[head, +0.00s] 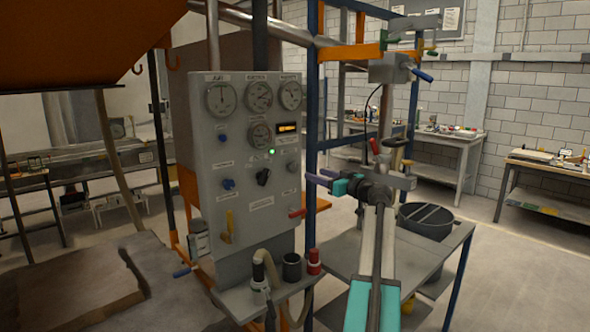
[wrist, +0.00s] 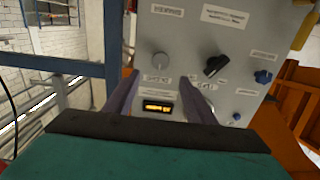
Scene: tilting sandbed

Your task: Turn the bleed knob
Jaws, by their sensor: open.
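The grey control panel (head: 245,150) stands upright with gauges and knobs. A grey round knob (head: 291,167) sits below the lit display; it also shows in the wrist view (wrist: 160,60). A black selector (head: 263,176) and a blue knob (head: 228,184) are to its left. Labels are too small to read, so I cannot tell which is the bleed knob. My gripper (head: 313,177) is open and empty, just right of the panel, with its purple fingers pointing at it. In the wrist view, the grey knob appears ahead, between and beyond the fingertips (wrist: 160,77).
A blue frame post (head: 312,110) stands beside the panel's right edge, close to my fingers. A red lever (head: 297,213) and yellow lever (head: 228,225) project lower down. A shelf (head: 265,295) below holds a hose, a dark cup and a red item. A low table (head: 420,265) is at right.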

